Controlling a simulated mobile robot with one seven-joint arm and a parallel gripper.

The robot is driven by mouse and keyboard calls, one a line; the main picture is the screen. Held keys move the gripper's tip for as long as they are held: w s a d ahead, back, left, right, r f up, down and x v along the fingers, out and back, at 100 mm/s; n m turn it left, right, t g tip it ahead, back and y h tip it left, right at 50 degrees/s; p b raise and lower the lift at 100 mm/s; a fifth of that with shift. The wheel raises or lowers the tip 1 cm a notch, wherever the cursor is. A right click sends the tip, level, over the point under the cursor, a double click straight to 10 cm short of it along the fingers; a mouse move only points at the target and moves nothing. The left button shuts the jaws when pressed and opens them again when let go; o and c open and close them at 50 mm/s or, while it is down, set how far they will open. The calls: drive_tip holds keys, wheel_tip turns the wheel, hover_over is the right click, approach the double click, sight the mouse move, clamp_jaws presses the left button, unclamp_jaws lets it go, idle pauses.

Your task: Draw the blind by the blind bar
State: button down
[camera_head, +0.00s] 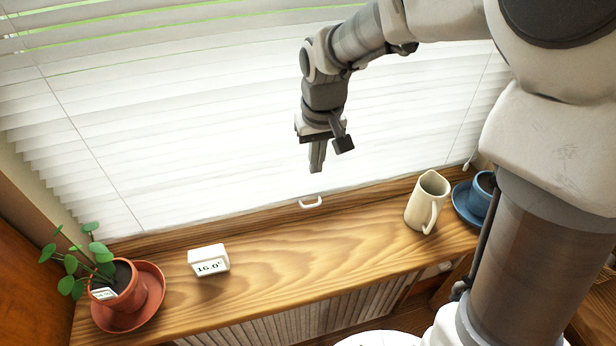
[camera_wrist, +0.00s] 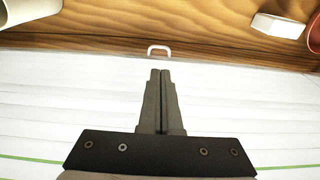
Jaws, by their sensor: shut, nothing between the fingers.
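The white slatted blind (camera_head: 230,130) hangs over the window and reaches down close to the wooden sill; it fills much of the wrist view (camera_wrist: 60,110). A small white handle (camera_head: 311,202) sits at the middle of its lower edge and also shows in the wrist view (camera_wrist: 159,48). The blind bar along that edge is hard to tell apart from the slats. My gripper (camera_head: 317,168) points down in front of the blind, above the handle and apart from it. Its fingers (camera_wrist: 160,75) are together with nothing between them.
On the wooden sill (camera_head: 290,250) stand a potted plant (camera_head: 122,285) at left, a white digital display (camera_head: 209,260), a cream pitcher (camera_head: 427,202) and a blue cup (camera_head: 481,193) on a saucer at right. The sill is clear around the handle. Thin cords run down the blind.

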sight(309, 181)
drive_tip(key=f, duration=0.4)
drive_tip(key=w+f, duration=0.1)
drive_tip(key=f, duration=0.8)
drive_tip(key=shift+w+a+f, duration=0.1)
drive_tip(key=shift+w+a, duration=0.15)
drive_tip(key=shift+w, duration=0.05)
wheel_tip(309, 181, down, 3)
drive_tip(key=b, duration=0.3)
drive_tip(key=shift+s, duration=0.2)
